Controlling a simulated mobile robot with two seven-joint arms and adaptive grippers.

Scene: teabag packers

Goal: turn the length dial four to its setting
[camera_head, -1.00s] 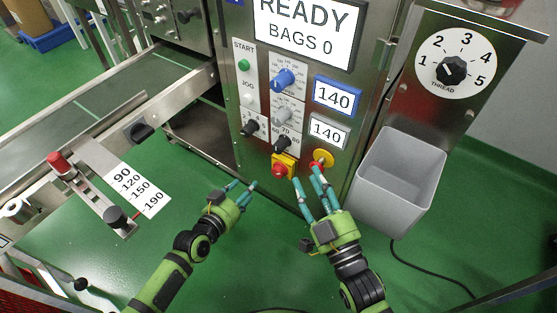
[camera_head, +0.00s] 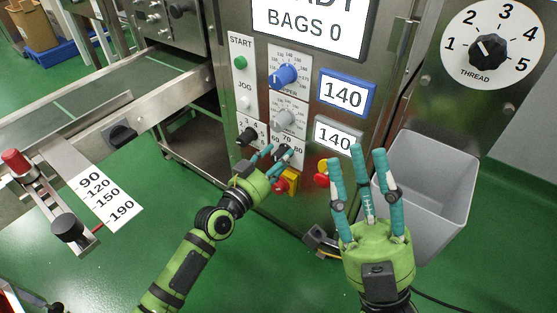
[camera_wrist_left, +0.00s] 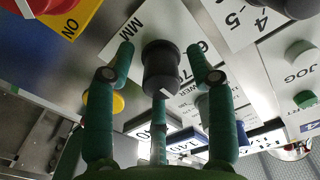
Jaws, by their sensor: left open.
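The black dial on the scale marked 60, 70, 80 and MM (camera_wrist_left: 161,66) is in the middle of the left wrist view. In the head view the same dial (camera_head: 283,151) is partly hidden by my left fingers. My left gripper (camera_head: 277,156) is open, its fingers spread around this dial; in the wrist view two stand either side and one lies below. I cannot tell whether they touch it. My right gripper (camera_head: 360,158) is open and empty, fingers pointing up, in front of the panel's lower right and the grey bin.
Above are a grey dial (camera_head: 285,118) and a blue dial (camera_head: 283,76); a black dial (camera_head: 247,136) is on the left. The grey bin (camera_head: 440,185) stands right, under the thread dial (camera_head: 488,51).

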